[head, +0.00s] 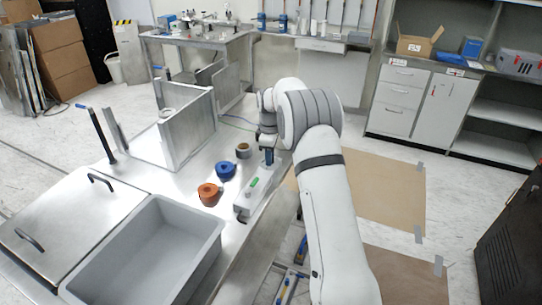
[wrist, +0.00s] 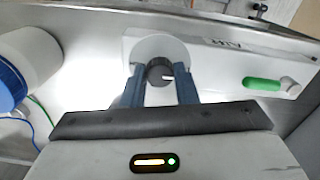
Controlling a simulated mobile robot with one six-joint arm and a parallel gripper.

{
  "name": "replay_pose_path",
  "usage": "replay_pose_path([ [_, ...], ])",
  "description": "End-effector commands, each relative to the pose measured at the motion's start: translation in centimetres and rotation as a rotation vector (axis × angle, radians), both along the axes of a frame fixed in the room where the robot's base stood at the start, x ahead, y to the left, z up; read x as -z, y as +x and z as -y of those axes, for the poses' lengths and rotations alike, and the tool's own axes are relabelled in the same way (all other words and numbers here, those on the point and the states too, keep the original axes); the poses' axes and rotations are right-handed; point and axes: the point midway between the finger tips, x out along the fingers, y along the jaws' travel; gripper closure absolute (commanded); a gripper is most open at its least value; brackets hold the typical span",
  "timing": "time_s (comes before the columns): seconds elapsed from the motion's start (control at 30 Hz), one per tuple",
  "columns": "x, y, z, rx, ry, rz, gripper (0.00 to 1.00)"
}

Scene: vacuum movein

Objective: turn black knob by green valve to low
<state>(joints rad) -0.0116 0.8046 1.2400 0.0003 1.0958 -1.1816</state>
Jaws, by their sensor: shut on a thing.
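The black knob (wrist: 160,72) sits on a pale round plate (wrist: 160,48) on the white panel in the wrist view. A light pointer line on it points right. My gripper (wrist: 160,82) has its two blue fingers on either side of the knob, shut on it. The green valve (wrist: 262,84) is to the right on the same panel; its handle lies roughly sideways. In the head view the green valve (head: 253,183) is on top of the white box, in front of my gripper (head: 268,158). The knob is hidden there. Dark lettering on the panel is too unclear to read.
A blue roll (head: 225,170), an orange roll (head: 209,194) and a grey roll (head: 243,151) stand left of the white box (head: 262,198). A grey sink (head: 150,245) is at the front left. An upright metal frame (head: 185,125) stands further back on the bench.

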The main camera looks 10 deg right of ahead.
Motion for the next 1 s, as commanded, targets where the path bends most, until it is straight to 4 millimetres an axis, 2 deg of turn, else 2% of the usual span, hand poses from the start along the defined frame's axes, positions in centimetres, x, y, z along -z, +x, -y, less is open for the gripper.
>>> replay_pose_path([
  [0.13, 0.4, -0.4, 0.0, 0.0, -0.001, -0.014, 0.96],
  [0.17, 0.4, -0.4, 0.0, 0.0, -0.001, -0.014, 0.72],
  [0.4, 0.2, -0.2, 0.0, 0.001, 0.0, -0.008, 0.52],
  [0.73, -0.6, 0.0, 0.0, 0.001, -0.001, -0.001, 0.51],
  [1.0, -4.9, -0.1, 0.0, 0.001, -0.001, -0.001, 0.51],
])
